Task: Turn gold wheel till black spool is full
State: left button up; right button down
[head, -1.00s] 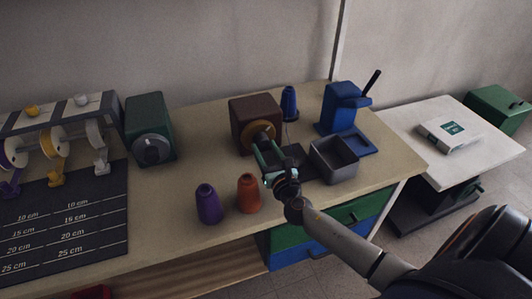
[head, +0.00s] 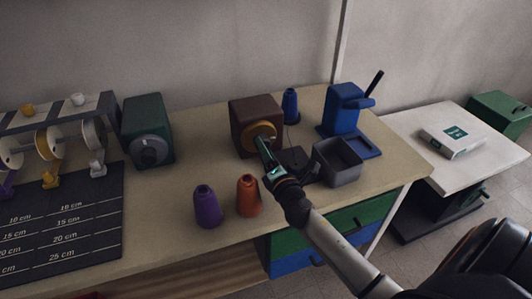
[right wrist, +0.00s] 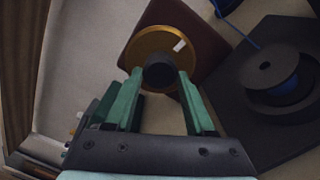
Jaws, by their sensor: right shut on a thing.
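The gold wheel (head: 262,131) is on the front of a brown box (head: 243,112). In the right wrist view the wheel (right wrist: 150,42) has a white mark and a dark central knob (right wrist: 158,71). My right gripper (head: 264,146) is at the wheel, its green fingers (right wrist: 160,82) on either side of the knob and shut on it. The black spool (right wrist: 272,76) lies right of the wheel in the wrist view, with some blue thread on it; its fill is hard to judge. In the head view the gripper and arm partly hide that area. My left gripper is not in view.
A blue cone (head: 290,104) stands behind the brown box. A grey bin (head: 339,170) and a blue device (head: 342,110) are to the right. Purple (head: 207,207) and orange (head: 248,195) cones stand left of my arm. A green machine (head: 146,132) is farther left.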

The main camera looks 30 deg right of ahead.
jog(key=m, duration=0.6)
jog(key=shift+m, duration=0.3)
jog(key=shift+r+m, duration=0.1)
jog(key=shift+m, duration=1.6)
jog(key=shift+m+p, duration=0.35)
jog(key=shift+m, duration=0.25)
jog(key=shift+c, duration=1.3)
grip_release()
